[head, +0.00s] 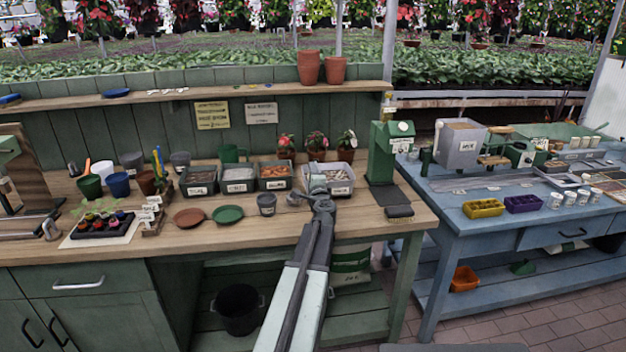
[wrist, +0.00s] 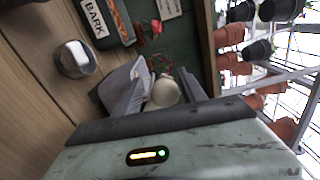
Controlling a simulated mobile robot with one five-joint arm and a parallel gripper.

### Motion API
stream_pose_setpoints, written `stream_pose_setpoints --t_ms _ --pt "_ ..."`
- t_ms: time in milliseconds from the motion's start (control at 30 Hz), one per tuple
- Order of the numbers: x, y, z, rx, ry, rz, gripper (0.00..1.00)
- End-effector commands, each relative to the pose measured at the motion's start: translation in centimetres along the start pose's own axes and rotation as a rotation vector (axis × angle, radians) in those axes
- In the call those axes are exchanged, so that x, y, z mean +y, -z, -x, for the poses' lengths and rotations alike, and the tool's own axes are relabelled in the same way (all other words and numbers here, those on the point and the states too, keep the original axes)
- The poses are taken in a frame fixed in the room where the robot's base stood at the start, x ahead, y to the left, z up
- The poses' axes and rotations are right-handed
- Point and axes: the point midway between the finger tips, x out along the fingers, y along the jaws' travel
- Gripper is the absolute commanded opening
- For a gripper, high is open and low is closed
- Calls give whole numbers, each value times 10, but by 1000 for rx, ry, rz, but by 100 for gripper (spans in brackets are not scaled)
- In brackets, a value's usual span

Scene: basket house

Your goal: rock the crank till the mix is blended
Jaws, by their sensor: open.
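My gripper (head: 320,198) is above the green bench's front part, in front of the row of labelled bins. In the wrist view its two grey fingers (wrist: 160,88) stand apart, and a pale rounded thing (wrist: 165,93) shows between them; I cannot tell whether it is touched or lies beyond. No crank can be made out for certain. A green upright device (head: 383,155) stands at the bench's right end. A grey box-shaped machine (head: 460,145) stands on the blue table to the right; any handle on it is too small to tell.
Potted flowers (head: 317,147) stand behind the bins. The blue table (head: 470,222) is separated by a gap.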

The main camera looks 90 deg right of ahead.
Motion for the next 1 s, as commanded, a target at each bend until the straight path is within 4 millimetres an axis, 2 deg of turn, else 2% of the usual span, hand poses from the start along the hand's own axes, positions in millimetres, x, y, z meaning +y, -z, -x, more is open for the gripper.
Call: stream_pose_setpoints --t_ms 167,433,533,700,733,833,900,933,967,1000 --pt "0 0 20 -1 0 0 49" --pt "0 3 73 2 0 1 49" --pt "0 4 79 2 0 1 49" --pt "0 4 78 1 0 1 49" --pt "0 4 78 1 0 1 46" --pt "-6 -1 77 -7 -2 5 18" --pt "-20 -15 74 -30 -7 16 0" --pt "-26 -30 72 -54 -13 28 0" --pt "-28 -55 69 -97 -24 49 0" --pt "-14 -94 65 -166 -41 84 0"
